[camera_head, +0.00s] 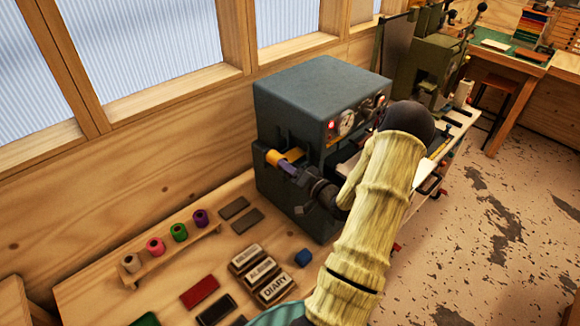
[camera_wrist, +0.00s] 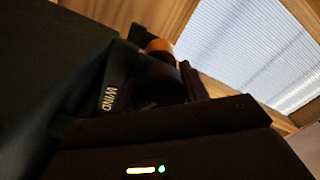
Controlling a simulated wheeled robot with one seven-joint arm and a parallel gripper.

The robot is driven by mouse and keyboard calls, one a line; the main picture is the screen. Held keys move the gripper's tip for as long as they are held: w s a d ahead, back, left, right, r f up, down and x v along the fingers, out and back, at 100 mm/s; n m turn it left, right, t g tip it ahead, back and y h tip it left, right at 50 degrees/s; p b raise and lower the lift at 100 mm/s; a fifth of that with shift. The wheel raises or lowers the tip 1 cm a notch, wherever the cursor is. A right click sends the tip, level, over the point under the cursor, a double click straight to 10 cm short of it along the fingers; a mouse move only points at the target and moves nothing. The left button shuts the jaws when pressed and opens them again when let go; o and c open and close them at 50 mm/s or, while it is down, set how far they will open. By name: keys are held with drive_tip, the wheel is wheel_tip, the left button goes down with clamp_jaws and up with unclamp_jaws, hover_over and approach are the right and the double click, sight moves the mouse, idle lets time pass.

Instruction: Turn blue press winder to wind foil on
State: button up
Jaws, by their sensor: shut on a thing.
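The blue-grey press (camera_head: 310,92) stands on the bench against the wall. A gold foil roll (camera_head: 276,157) sticks out at its left side, and it also shows in the wrist view (camera_wrist: 160,46). The blue winder (camera_head: 288,167) sits in line with the roll's near end. My gripper (camera_head: 297,173) is shut on the winder from the near right side, so its fingers hide part of it. In the dark wrist view, a "WIND" label (camera_wrist: 110,98) shows beside my gripper (camera_wrist: 165,88).
A wooden rack (camera_head: 165,262) with several coloured rolls stands to the left. A green machine (camera_head: 432,66) stands beyond the press.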

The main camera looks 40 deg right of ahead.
drive_tip(key=shift+m, duration=0.6)
drive_tip(key=shift+f, duration=0.15)
